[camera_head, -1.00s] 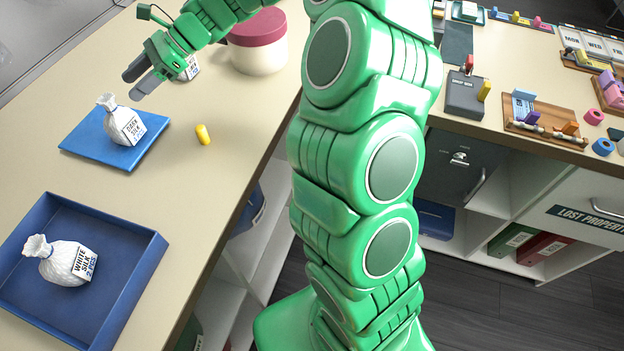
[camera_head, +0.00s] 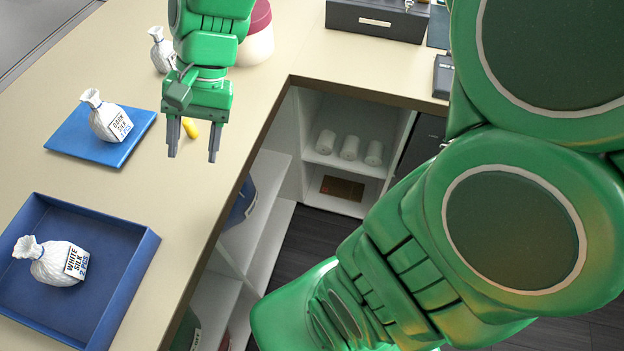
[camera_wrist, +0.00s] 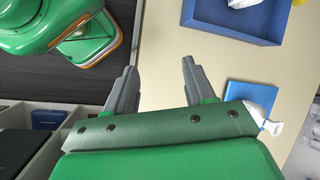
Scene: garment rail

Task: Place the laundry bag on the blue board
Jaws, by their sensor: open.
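A white laundry bag (camera_head: 106,121), its label reading something like "DARK SILK", stands upright on the flat blue board (camera_head: 78,146). Another white bag (camera_head: 55,264), labelled "WHITE SILK 2 PCS", sits in the blue tray (camera_head: 143,262) nearer me. A third white bag (camera_head: 163,50) stands on the counter at the back, partly behind my arm. My gripper (camera_head: 194,156) is open and empty, fingers pointing down, right of the board near the counter's edge. The wrist view shows the open fingers (camera_wrist: 158,88), the board (camera_wrist: 250,95) at right and the tray (camera_wrist: 230,24) at the top.
A white tub (camera_head: 257,45) with a dark red lid stands at the back. The counter (camera_head: 184,190) between board, tray and edge is clear. Open shelves (camera_head: 345,160) lie below.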

